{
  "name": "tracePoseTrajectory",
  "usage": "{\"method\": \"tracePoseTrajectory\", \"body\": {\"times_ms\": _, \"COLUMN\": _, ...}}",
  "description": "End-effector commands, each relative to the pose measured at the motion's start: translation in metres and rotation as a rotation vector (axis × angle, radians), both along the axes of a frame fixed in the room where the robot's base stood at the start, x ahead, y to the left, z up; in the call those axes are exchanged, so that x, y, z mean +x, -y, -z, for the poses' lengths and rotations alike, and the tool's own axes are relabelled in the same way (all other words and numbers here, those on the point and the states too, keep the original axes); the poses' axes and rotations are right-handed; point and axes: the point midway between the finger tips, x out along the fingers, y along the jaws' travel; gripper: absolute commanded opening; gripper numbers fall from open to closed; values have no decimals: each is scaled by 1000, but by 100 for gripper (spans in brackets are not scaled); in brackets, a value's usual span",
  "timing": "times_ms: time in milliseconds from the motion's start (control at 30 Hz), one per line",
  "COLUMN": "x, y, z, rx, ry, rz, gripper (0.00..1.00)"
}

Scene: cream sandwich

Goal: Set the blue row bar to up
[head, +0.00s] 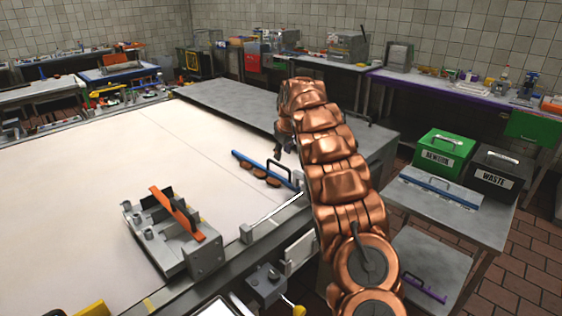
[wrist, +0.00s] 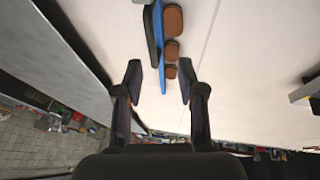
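The blue row bar (head: 243,159) lies low across the cream worktop (head: 110,160), with a black handle (head: 279,171) near its right end. Several brown biscuits (head: 260,173) sit in a line along its near side. In the wrist view the blue bar (wrist: 159,48) runs between my fingers' sides of the picture, with the biscuits (wrist: 172,50) beside it. My gripper (wrist: 160,75) is open and empty, its fingers apart. In the head view my gripper (head: 284,143) is near the bar's far side, partly hidden by my arm; the height gap is hard to tell.
A metal fixture with an orange bar (head: 177,212) stands on the worktop at the near left. A grey slab (head: 235,100) borders the far side. Green rework (head: 444,150) and black waste (head: 497,173) bins stand at right. The left worktop is clear.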

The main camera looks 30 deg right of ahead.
Motion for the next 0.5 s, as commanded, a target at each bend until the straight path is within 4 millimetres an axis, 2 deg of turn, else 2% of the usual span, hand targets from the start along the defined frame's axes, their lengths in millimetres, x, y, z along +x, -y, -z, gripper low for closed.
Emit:
{"method": "tracePoseTrajectory", "body": {"times_ms": 133, "x": 10, "y": 11, "z": 2, "rx": -4, "ry": 23, "rz": -20, "gripper": 39}}
{"method": "tracePoseTrajectory", "body": {"times_ms": 367, "x": 15, "y": 14, "z": 8, "rx": -4, "ry": 29, "rz": -28, "gripper": 39}}
{"method": "tracePoseTrajectory", "body": {"times_ms": 500, "x": 19, "y": 15, "z": 18, "rx": -2, "ry": 28, "rz": -26, "gripper": 39}}
